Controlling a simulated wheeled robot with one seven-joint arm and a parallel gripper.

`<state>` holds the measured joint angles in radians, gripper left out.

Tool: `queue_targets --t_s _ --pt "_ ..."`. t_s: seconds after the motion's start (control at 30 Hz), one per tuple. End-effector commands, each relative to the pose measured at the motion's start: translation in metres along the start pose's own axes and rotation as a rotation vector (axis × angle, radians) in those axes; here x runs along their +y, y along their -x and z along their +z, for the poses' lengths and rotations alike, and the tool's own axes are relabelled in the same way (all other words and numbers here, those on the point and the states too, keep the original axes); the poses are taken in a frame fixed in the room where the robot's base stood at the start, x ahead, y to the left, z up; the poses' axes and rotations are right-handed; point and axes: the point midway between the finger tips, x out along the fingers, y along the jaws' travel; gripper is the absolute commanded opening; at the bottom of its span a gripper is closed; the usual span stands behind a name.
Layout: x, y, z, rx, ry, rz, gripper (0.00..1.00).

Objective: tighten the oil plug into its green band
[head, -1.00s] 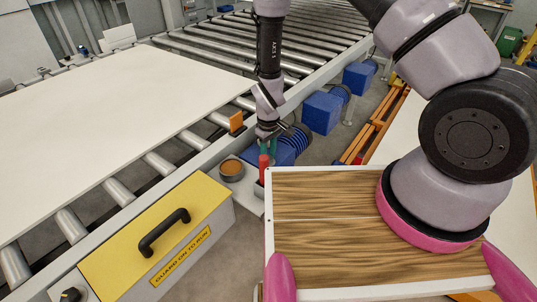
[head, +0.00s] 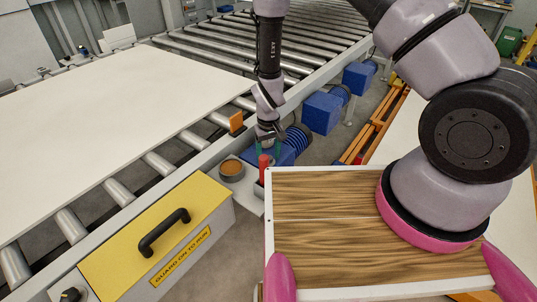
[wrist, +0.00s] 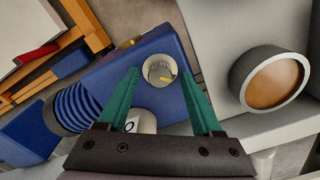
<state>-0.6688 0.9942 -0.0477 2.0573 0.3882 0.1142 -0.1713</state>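My gripper (wrist: 160,72) has two green fingers, spread apart with a clear gap and nothing held between them. It also shows in the head view (head: 268,150), above the blue motor housing beside the conveyor. In the wrist view a round, pale, rimmed fitting (wrist: 159,69) with a small yellow mark lies in the gap between the fingertips, on the blue housing (wrist: 100,80). A brass-coloured fitting (wrist: 130,43) shows just beyond the left fingertip. I cannot tell which of these is the oil plug. No green band can be made out.
A round tin with brown contents (wrist: 274,82) stands right of my gripper, also in the head view (head: 231,168). A red upright piece (head: 263,168) stands close below the fingers. A yellow guard box (head: 150,235) and conveyor rollers (head: 160,165) lie left.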

Motion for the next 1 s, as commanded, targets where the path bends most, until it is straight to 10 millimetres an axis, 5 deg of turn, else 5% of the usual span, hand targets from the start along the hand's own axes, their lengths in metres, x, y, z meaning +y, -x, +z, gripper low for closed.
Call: queue_targets --t_s 0.23,0.7,1.0 --pt "0.000 0.014 -0.001 0.002 0.002 0.000 0.67" --pt "-0.001 0.098 -0.001 0.002 0.001 -0.001 0.67" --pt "0.000 0.108 0.000 0.000 -0.001 0.000 0.67"
